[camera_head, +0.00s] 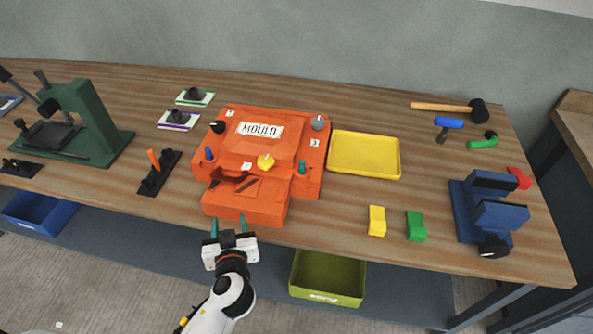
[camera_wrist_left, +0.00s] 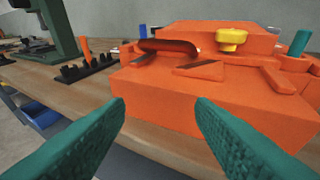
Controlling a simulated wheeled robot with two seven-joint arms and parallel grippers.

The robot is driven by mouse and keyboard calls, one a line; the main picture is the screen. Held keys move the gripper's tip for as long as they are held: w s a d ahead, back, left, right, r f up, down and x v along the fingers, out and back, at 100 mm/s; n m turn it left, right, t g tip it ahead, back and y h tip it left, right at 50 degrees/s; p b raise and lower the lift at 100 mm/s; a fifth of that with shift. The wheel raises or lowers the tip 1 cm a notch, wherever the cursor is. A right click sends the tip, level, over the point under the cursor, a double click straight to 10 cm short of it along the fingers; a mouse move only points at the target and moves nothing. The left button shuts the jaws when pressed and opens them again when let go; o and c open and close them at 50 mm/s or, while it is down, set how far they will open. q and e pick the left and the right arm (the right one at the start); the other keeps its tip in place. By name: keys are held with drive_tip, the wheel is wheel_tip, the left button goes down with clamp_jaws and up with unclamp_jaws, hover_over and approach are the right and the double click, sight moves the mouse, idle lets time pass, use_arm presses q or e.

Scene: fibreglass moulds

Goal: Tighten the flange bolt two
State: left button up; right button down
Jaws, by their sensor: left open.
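The orange mould (camera_head: 270,116), marked "MOULD", sits on the wooden table. Its flange carries a black knob (camera_head: 217,127) at left, a grey knob (camera_head: 318,123) at right and a yellow knob (camera_head: 265,161) at the front. The yellow knob also shows in the left wrist view (camera_wrist_left: 231,39). Small number labels lie near the knobs; the one beside the yellow knob (camera_head: 246,166) is too small to read surely. My left gripper (camera_head: 228,225) is open and empty, just in front of the mould's front block, with its teal fingers apart. My right gripper is not in view.
A blue pin (camera_head: 208,153) and a teal pin (camera_head: 302,168) stand on the mould. A black rack (camera_head: 152,184) with an orange handle is left, a yellow tray (camera_head: 364,154) right. Yellow (camera_head: 377,221) and green (camera_head: 415,226) blocks and a blue vice (camera_head: 488,210) stand further right.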

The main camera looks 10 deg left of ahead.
sight(265, 168)
use_arm(q)
drive_tip(key=w+d+r+m+t+h, duration=0.3)
drive_tip(key=w+d+t, duration=0.1)
drive_tip(key=d, duration=0.3)
drive_tip(key=w+p, duration=0.1)
drive_tip(key=w, duration=0.2)
drive_tip(key=w+a+p, duration=0.1)
drive_tip(key=w, duration=0.2)
drive_tip(key=w+p, duration=0.1)
drive_tip(key=w, duration=0.3)
drive_tip(key=shift+a+r+p, duration=0.2)
drive_tip(key=shift+a+p, duration=0.1)
drive_tip(key=shift+w+a+f, duration=0.1)
drive_tip(key=shift+w+a, duration=0.05)
drive_tip(key=shift+w, duration=0.6)
